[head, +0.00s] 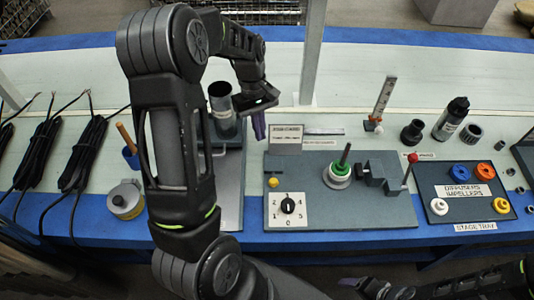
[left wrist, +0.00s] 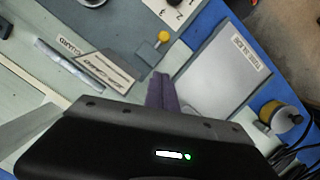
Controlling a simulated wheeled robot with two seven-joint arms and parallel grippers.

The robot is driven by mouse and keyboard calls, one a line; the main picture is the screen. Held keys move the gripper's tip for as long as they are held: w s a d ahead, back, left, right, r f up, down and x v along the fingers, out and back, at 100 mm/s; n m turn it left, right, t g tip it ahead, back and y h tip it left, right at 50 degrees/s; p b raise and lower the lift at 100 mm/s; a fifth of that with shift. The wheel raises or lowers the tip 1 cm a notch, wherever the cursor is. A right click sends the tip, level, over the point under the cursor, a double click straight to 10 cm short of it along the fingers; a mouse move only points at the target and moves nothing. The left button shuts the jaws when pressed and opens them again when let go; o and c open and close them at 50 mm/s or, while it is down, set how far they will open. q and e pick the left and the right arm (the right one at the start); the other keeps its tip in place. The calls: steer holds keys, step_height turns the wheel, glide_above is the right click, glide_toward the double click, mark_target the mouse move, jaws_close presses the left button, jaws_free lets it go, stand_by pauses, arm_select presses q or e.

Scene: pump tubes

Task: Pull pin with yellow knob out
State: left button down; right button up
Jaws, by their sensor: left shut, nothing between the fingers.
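The pin with the yellow knob (head: 273,183) sits on the left part of a grey fixture board (head: 340,208), just above the numbered dial plate. It also shows in the left wrist view as a yellow knob (left wrist: 163,37) near the top middle. My left gripper (head: 259,126) is above the bench, behind the knob and apart from it. Its purple fingers (left wrist: 161,90) are closed together with nothing between them, pointing toward the knob.
A dial (head: 288,206) and a green-ringed part with a rod (head: 338,172) are on the board. A stage tray (head: 467,201) with coloured rings is at right. A grey labelled plate (left wrist: 222,70) lies beside the knob.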

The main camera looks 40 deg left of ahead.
arm_select(q)
steer(key=shift+w+a, duration=0.15)
steer(key=shift+a, duration=0.05)
arm_select(e)
steer(key=shift+s+d+r, duration=0.2)
steer(key=shift+s+r, duration=0.05)
steer(key=shift+r, duration=0.45)
arm_select(q)
steer(key=shift+f, duration=0.15)
glide_toward(269, 177)
steer(key=shift+w+a+f+p, duration=0.25)
steer(key=shift+a+f, duration=0.15)
steer(key=shift+f, duration=0.15)
steer(key=shift+w+a+f+p, duration=0.1)
steer(key=shift+a+f+p, duration=0.1)
steer(key=shift+a+f, duration=0.35)
steer(key=shift+s+d+f+p, duration=0.15)
steer(key=shift+s+d+f, duration=0.1)
steer(key=shift+d+f, duration=0.25)
steer(key=shift+s+d+f+p, duration=0.2)
steer(key=shift+s+d+f, duration=0.05)
steer(key=shift+d, duration=0.45)
steer(key=shift+s+d+f+p, duration=0.15)
steer(key=shift+s+d+f, duration=0.2)
steer(key=shift+d, duration=0.25)
arm_select(e)
steer(key=shift+r, duration=0.95)
